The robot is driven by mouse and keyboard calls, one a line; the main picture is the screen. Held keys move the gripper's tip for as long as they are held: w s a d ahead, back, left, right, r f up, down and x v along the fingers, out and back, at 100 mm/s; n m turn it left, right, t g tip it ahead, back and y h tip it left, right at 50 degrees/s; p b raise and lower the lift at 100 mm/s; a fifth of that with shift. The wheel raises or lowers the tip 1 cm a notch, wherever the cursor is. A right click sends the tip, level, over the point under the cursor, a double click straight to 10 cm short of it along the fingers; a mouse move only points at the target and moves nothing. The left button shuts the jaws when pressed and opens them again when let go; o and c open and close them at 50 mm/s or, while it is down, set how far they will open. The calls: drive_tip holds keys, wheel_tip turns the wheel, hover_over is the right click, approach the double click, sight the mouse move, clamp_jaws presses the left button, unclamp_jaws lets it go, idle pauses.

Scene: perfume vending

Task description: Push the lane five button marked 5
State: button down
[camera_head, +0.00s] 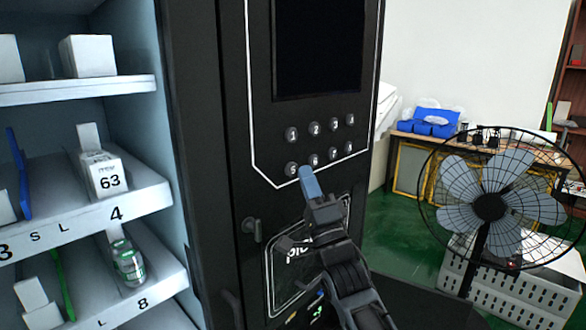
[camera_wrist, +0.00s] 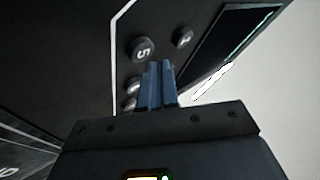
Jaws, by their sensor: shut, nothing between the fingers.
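The round dark button marked 5 (camera_head: 292,169) is at the left end of the lower button row on the black vending machine panel. It also shows in the wrist view (camera_wrist: 143,50), upper left of my fingertips, uncovered. My gripper (camera_head: 307,168) is shut and empty, with its blue fingers together. In the head view its tips are just right of button 5, beside the button marked 6 (camera_head: 314,160). In the wrist view the fingertips (camera_wrist: 160,66) are below and right of button 5. I cannot tell whether they touch the panel.
The button marked 1 (camera_head: 291,135) is above button 5, with several more buttons to the right. A dark screen (camera_head: 318,45) is above them. A handle (camera_head: 250,228) sticks out at lower left. Open shelves (camera_head: 135,195) with goods are left; a fan (camera_head: 490,205) stands right.

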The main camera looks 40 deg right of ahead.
drive_tip(key=shift+s, duration=0.1)
drive_tip(key=s+p, duration=0.2)
drive_tip(key=s, duration=0.2)
drive_tip(key=shift+s+d+p, duration=0.1)
drive_tip(key=shift+s+p, duration=0.2)
drive_tip(key=shift+s, duration=0.1)
idle(0.9)
